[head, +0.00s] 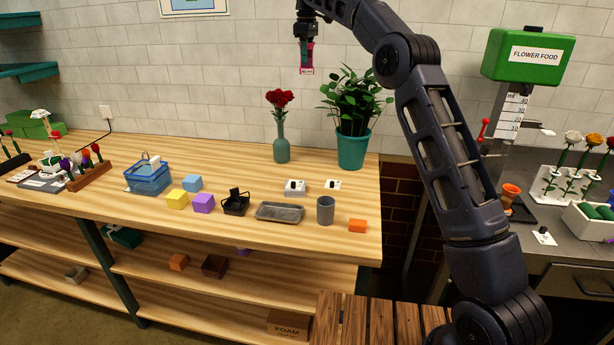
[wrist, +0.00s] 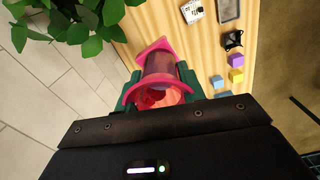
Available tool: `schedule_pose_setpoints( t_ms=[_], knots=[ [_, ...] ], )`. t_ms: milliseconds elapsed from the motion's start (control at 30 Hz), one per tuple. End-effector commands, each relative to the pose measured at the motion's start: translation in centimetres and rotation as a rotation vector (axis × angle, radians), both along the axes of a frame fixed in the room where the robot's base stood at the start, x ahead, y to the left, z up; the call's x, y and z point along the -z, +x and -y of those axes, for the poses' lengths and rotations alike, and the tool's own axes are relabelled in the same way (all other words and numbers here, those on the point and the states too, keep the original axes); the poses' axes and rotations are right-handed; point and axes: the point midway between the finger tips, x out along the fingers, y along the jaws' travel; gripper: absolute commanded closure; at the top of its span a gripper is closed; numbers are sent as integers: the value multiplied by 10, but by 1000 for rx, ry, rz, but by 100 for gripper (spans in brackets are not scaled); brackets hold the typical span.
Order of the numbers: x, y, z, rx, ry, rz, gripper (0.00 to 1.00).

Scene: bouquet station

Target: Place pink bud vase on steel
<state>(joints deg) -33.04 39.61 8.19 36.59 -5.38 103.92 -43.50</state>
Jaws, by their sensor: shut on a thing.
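The pink bud vase (head: 308,60) is high above the wooden table, in front of the tiled wall. My gripper (head: 305,46) points down and is shut on it. In the wrist view the vase (wrist: 158,65), a pink see-through tube with a wide rim and a flat square base, sits between the green finger pads. The steel counter (head: 575,255) is at the right of the head view, beyond my arm and well away from the vase. My arm hides part of its left side.
The wooden table (head: 330,238) holds a green vase with red roses (head: 282,145), a potted plant (head: 352,140), a grey cup (head: 325,210) and several blocks. The steel counter carries an orange cup (head: 511,195), a flower-food dispenser (head: 522,55) and a white flower rack (head: 565,185).

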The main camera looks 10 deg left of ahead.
Motion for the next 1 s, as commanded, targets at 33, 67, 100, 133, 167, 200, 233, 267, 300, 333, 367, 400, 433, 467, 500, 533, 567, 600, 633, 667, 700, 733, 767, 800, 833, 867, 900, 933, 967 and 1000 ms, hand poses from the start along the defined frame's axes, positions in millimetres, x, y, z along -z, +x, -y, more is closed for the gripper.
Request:
schedule_pose_setpoints(
  t_ms=[33, 67, 100, 133, 167, 200, 233, 267, 300, 333, 367, 400, 433, 467, 500, 533, 567, 600, 633, 667, 700, 733, 767, 800, 833, 867, 900, 933, 967, 1000],
  knots=[
    [9, 0, 1, 0, -4, -4, 93],
    [13, 0, 1, 0, -3, -2, 93],
    [19, -1, 1, 1, -3, -2, 93],
    [24, -1, 1, 1, -2, -2, 93],
    [31, -1, 1, 1, -3, -5, 93],
    [44, -1, 1, 1, -4, -6, 93],
    [52, -1, 2, 1, -3, -5, 93],
    [62, -1, 2, 1, -3, -5, 93],
    [78, -1, 1, 1, -4, -6, 93],
    [89, -1, 2, 1, -4, -6, 93],
    [102, -1, 1, 1, -5, -7, 94],
    [118, -2, 2, 1, -5, -6, 94],
    [131, -1, 1, 0, -5, -7, 94],
    [143, -1, 1, 0, -5, -6, 94],
    [157, -1, 1, 0, -5, -5, 94],
    [167, -1, 1, 0, -4, -5, 94],
    [177, -1, 1, 0, -4, -5, 94],
    [188, -1, 1, 0, -3, -5, 93],
    [195, -1, 0, 0, -3, -3, 93],
    [202, -1, 0, 0, -3, -3, 93],
    [210, -1, 0, 0, -2, -3, 93],
    [214, -1, 0, 0, -1, -2, 93],
    [218, 0, 0, 0, -1, -2, 93],
    [222, -1, 0, 0, -1, -2, 93],
    [224, 0, 0, 0, -1, -2, 93],
    [226, 0, 0, 0, 0, -1, 93],
    [227, 0, 0, 1, 0, 0, 93],
    [227, 0, 0, 1, 0, 0, 93],
    [227, 0, 0, 1, 0, 0, 93],
    [227, 0, 0, 1, 0, 0, 93]
  ],
)
